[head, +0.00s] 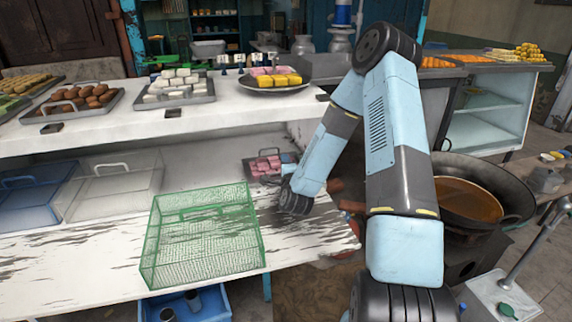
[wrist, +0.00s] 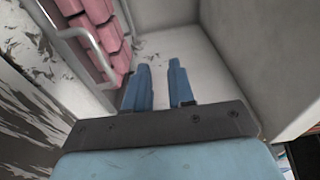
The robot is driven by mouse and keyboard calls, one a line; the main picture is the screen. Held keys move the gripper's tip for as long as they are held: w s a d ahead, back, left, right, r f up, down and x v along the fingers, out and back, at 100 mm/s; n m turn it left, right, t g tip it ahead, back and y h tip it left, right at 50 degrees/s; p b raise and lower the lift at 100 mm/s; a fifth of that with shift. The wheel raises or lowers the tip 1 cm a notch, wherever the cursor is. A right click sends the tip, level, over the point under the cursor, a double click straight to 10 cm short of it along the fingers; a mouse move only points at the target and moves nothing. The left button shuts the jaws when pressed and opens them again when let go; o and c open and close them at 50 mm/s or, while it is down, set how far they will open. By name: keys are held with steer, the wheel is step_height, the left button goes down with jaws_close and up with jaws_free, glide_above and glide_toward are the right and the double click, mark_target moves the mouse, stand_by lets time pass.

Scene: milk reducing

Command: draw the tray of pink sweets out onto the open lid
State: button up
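The tray of pink sweets (head: 265,166) sits inside the white case at the right end of its shelf. In the wrist view its pink sweets (wrist: 101,30) and pale wire handle (wrist: 77,38) are at the upper left. My gripper (wrist: 161,66) is inside the case, beside the tray, with its two blue fingers apart and nothing between them. The handle is left of the fingers, not between them. The open lid (head: 305,232) lies flat in front of the case, its white paint worn. My wrist hides most of the fingers in the head view.
A green mesh basket (head: 203,238) stands on the lid's middle; the lid's right part is bare. The case's side wall (wrist: 255,60) is close right of my fingers. An oil pan (head: 468,200) is at right.

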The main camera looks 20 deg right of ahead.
steer(key=shift+f, duration=0.1)
glide_toward(274, 164)
steer(key=s+d, duration=0.2)
steer(key=shift+s+d+f, duration=0.15)
steer(key=shift+s+f, duration=0.1)
steer(key=shift+s, duration=0.05)
steer(key=w, duration=0.6)
steer(key=shift+d+r, duration=0.15)
steer(key=shift+d, duration=0.25)
steer(key=shift+w+d, duration=0.1)
steer(key=shift+w, duration=0.65)
steer(key=shift+c, duration=0.4)
jaws_close()
steer(key=shift+s, duration=0.15)
